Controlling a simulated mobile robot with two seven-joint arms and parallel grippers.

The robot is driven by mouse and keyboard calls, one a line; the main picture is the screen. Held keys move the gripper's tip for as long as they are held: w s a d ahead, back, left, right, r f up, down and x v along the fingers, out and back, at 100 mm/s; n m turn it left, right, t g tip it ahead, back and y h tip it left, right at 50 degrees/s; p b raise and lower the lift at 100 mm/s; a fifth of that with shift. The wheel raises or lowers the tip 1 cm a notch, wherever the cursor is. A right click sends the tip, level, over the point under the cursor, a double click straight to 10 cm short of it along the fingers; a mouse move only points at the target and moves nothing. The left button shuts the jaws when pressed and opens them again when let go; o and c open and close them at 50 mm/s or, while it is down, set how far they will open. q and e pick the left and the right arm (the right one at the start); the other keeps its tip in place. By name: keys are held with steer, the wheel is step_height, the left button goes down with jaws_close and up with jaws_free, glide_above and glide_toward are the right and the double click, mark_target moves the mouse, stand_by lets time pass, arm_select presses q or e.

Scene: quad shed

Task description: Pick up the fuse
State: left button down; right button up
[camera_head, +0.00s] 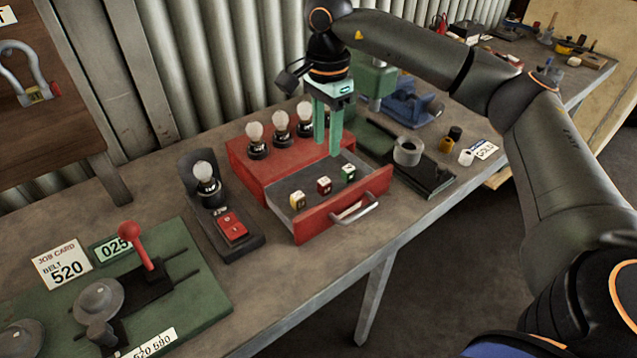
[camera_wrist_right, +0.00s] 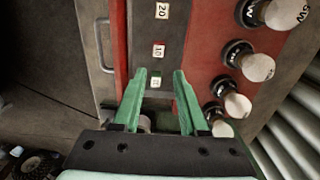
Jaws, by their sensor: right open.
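Three small fuses lie in the open drawer (camera_head: 345,222) of a red box: a yellow one (camera_head: 298,201) at left, a red one (camera_head: 324,185) in the middle and a green one (camera_head: 348,173) at right. My right gripper (camera_head: 327,142) is open and empty, pointing down above the back right part of the drawer. In the right wrist view its fingertips (camera_wrist_right: 160,74) are apart, with the green fuse (camera_wrist_right: 155,83) showing between them. The red fuse (camera_wrist_right: 158,51) and yellow fuse (camera_wrist_right: 162,10) lie beyond the tips. My left gripper is not in view.
Several bulbs (camera_head: 281,124) stand on the red box behind the drawer. A test stand (camera_head: 232,228) with a bulb is left of it. A grey ring (camera_head: 407,151) and black tray are to the right. A green lever fixture (camera_head: 200,300) is at lower left.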

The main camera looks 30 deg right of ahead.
mark_target(327, 179)
step_height(327, 179, down, 11)
steer(key=shift+s+d+r+p, duration=0.1)
steer(key=shift+s+p, duration=0.05)
steer(key=shift+p, duration=0.35)
steer(key=shift+c, duration=0.2)
jaws_close()
